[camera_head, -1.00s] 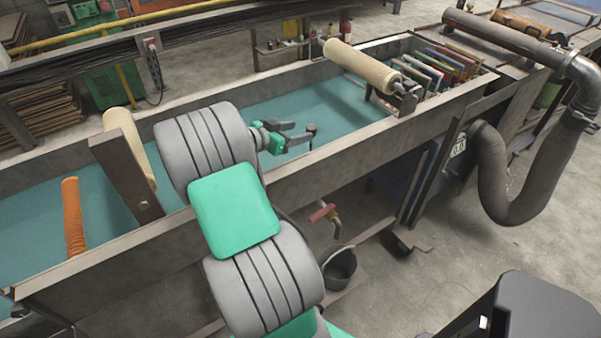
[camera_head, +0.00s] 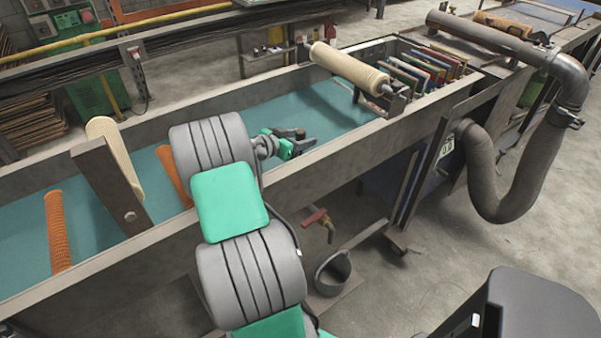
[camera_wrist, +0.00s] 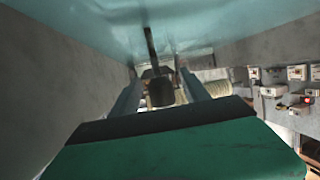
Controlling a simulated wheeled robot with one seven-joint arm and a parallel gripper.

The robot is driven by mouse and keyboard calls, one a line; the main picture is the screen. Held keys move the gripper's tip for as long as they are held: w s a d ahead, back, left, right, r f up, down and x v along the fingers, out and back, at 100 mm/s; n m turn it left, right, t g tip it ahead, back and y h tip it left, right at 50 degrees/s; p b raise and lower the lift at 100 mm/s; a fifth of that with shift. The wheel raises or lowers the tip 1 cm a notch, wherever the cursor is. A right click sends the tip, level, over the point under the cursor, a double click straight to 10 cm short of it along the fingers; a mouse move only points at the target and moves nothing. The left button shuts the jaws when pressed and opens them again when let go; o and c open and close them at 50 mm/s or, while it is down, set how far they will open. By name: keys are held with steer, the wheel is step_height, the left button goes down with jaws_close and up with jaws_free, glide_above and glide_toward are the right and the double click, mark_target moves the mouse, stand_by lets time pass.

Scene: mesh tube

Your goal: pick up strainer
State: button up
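An orange mesh tube (camera_head: 57,232), which looks like the strainer, lies on the teal floor of the long trough at the left of the head view. A second orange piece (camera_head: 173,176) shows partly behind my arm; most of it is hidden. My gripper (camera_head: 302,142) is over the trough, right of both orange pieces and well apart from them, and points right. In the wrist view my gripper (camera_wrist: 160,84) has its two fingers spread apart. A dark round shape sits between them in that picture; I cannot tell what it is. No orange tube shows there.
The trough's front wall (camera_head: 330,160) runs below my arm. A beige roller (camera_head: 350,66) spans the trough at the right, and another (camera_head: 112,150) stands behind a dark bracket at the left. Colored frames (camera_head: 428,66) stand at the right end. A bucket (camera_head: 333,272) is below.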

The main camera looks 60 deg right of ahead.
jaws_close()
stand_by(0.3)
stand_by(0.9)
